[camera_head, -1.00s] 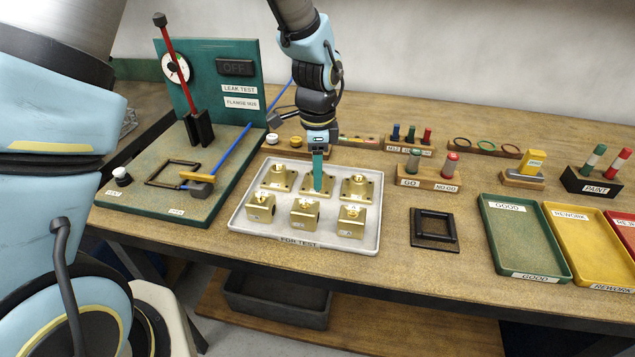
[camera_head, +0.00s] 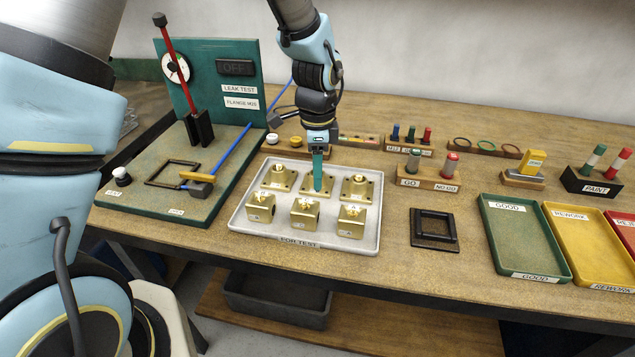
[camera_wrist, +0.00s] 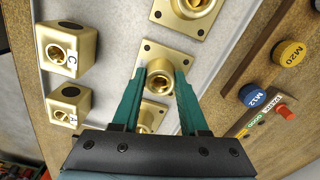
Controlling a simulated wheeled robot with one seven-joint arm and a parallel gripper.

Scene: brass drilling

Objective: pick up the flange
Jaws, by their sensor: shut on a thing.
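The brass flange (camera_head: 328,186) at the middle of the tray's back row has a square plate with corner holes and a round raised boss. My gripper (camera_head: 317,189) points down at it, its green fingers shut on the boss. In the wrist view the fingers (camera_wrist: 160,75) stand on both sides of the boss of this flange (camera_wrist: 165,50). The plate appears to rest on the tray. Two similar flanges flank it, a left one (camera_head: 277,178) and a right one (camera_head: 357,187).
The pale tray (camera_head: 372,230), marked FOR TEST, also holds a front row of brass blocks (camera_head: 305,212). A green leak test stand (camera_head: 225,170) is at left. A black square frame (camera_head: 434,230) and the GOOD tray (camera_head: 525,235) are at right. Gauge racks stand behind.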

